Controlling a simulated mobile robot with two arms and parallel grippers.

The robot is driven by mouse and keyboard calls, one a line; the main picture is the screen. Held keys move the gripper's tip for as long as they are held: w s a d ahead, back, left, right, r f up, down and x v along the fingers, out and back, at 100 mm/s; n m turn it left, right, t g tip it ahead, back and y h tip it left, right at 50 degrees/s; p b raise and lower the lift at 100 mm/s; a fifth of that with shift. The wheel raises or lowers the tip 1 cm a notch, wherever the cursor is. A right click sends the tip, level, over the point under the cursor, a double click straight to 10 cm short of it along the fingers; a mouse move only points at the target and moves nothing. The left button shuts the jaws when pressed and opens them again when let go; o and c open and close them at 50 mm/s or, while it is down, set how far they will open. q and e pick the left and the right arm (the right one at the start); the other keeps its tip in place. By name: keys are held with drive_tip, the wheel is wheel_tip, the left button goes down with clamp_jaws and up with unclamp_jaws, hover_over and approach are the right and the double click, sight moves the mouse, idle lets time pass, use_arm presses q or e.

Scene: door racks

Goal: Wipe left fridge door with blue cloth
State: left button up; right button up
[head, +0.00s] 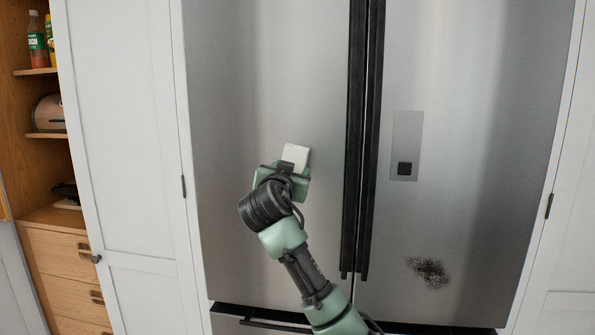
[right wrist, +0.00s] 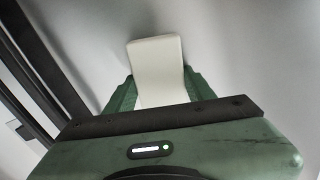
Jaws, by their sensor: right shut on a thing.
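The left fridge door (head: 250,80) is brushed steel and closed, with no stain that I can see on its visible part. My right gripper (head: 287,172) is in front of it, left of the black handles (head: 356,130). It is shut on a white flat block or pad (head: 296,154); in the right wrist view this white thing (right wrist: 157,62) sticks out between the green fingers (right wrist: 160,95) close to the steel surface. I cannot tell whether it touches the door. No blue cloth is in view. My left gripper is not in view.
The right fridge door (head: 480,120) has a dispenser panel (head: 407,130) and a dark smudge (head: 429,272) low down. A white cabinet door (head: 125,150) stands left of the fridge. A wooden shelf unit (head: 45,215) holds bottles (head: 38,42) and a toaster-like object (head: 48,113).

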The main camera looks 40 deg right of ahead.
drive_tip(key=w+a, duration=0.4)
drive_tip(key=w, duration=0.1)
drive_tip(key=shift+w+a, duration=0.15)
drive_tip(key=shift+a, duration=0.1)
idle(0.4)
drive_tip(key=shift+b+v, duration=0.4)
drive_tip(key=shift+v, duration=2.6)
drive_tip(key=shift+v, duration=1.45)
drive_tip(key=shift+f, duration=0.1)
